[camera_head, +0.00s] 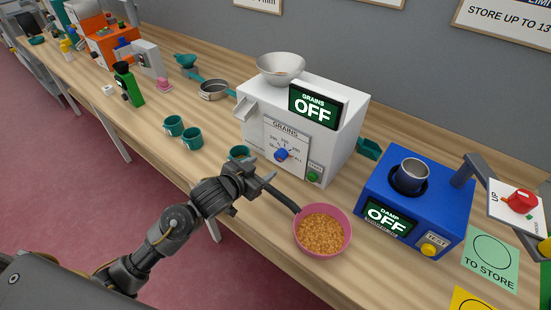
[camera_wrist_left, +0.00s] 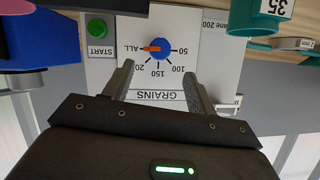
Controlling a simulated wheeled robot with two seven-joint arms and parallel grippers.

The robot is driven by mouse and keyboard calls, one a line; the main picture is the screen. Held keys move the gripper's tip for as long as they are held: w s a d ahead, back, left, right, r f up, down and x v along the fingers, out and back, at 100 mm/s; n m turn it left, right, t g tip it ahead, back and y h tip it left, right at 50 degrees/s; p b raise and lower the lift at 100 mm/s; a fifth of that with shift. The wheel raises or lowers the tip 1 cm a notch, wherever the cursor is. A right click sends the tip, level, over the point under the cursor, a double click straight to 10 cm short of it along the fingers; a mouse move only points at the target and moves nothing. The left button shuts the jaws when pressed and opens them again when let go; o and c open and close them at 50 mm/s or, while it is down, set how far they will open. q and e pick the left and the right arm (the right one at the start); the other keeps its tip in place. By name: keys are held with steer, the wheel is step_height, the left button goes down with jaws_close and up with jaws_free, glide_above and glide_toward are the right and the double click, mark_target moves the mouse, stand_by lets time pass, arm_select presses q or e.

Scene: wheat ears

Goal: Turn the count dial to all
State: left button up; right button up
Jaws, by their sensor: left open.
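The white grain counter (camera_head: 330,150) stands on the bench, and its screen reads GRAINS OFF. Its blue count dial (camera_head: 282,155) is on the front panel; it also shows upside down in the left wrist view (camera_wrist_left: 160,48). The dial's orange pointer points at the ALL mark. My left gripper (camera_head: 262,172) is in front of the panel; in the left wrist view (camera_wrist_left: 158,69) its fingers are open and empty, one on either side below the dial in the picture, seemingly apart from it. My right gripper does not show.
The green START button (camera_wrist_left: 97,28) is beside the dial. A pink bowl of grain (camera_head: 322,230) stands close to my left gripper. A blue damp meter (camera_head: 415,205) is to the right. Teal cups (camera_head: 192,138) stand to the left.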

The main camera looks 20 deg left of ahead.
mark_target(278, 158)
arm_select(q)
steer(key=p+x, duration=0.1)
steer(key=x, duration=0.8)
steer(key=shift+s, duration=0.1)
steer(key=shift+c, duration=0.5)
steer(key=c, duration=0.9)
steer(key=shift+f, duration=0.15)
steer(key=shift+m+y, duration=0.3)
steer(key=shift+m, duration=0.1)
steer(key=o, duration=1)
